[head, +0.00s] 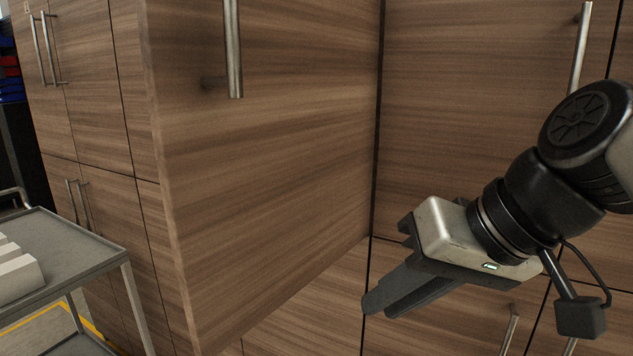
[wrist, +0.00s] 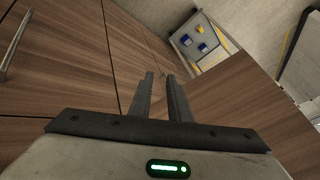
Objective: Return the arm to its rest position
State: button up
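My arm reaches in from the right side of the head view. My gripper (head: 378,304) points left and down in front of the wood-grain cabinet fronts. In the wrist view my gripper (wrist: 160,75) shows two dark fingers with a narrow clear gap between them. Nothing is held between the fingers. No touch between the fingers and the cabinets can be made out.
A wood-grain cabinet panel (head: 270,190) with a metal handle (head: 233,50) juts toward me, left of my gripper. More cabinet fronts (head: 470,100) stand behind my arm. A grey metal cart (head: 75,245) stands at the lower left. The wrist view shows a grey surface with blue items (wrist: 195,38).

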jog(key=s+d+f+m+h, duration=0.15)
jog(key=d+f+h, duration=0.3)
jog(key=f, duration=0.45)
notch_tip(320, 180, up, 18)
jog(key=p, duration=1.9)
jog(key=shift+s+d+t+h, duration=0.15)
jog(key=shift+d+t+h, duration=0.2)
jog(key=shift+h, duration=0.1)
jog(key=shift+a, duration=0.1)
